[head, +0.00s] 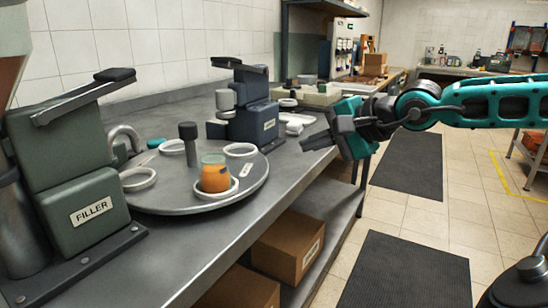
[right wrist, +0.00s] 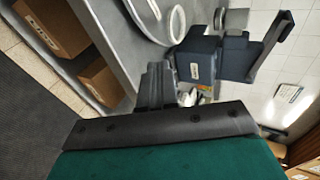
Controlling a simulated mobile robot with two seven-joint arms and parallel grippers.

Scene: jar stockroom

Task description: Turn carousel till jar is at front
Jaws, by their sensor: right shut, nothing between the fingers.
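The carousel (head: 160,200) is a round grey disc on the metal bench. White ring seats lie around it and a dark upright peg (head: 188,135) stands on it. The jar (head: 215,175), with orange contents, sits upright in a ring seat near the edge nearest the camera. My right gripper (head: 318,142) is shut and empty, in the air to the right of the carousel, apart from it. In the right wrist view its closed fingers (right wrist: 155,86) point towards the bench, with part of the carousel (right wrist: 143,25) beyond. My left gripper is out of view.
A green-grey filler machine (head: 85,210) stands left of the carousel. A dark blue machine (head: 253,118) stands behind it. Cardboard boxes (head: 287,245) sit on the shelf under the bench. Dark mats (head: 405,270) lie on the floor at right.

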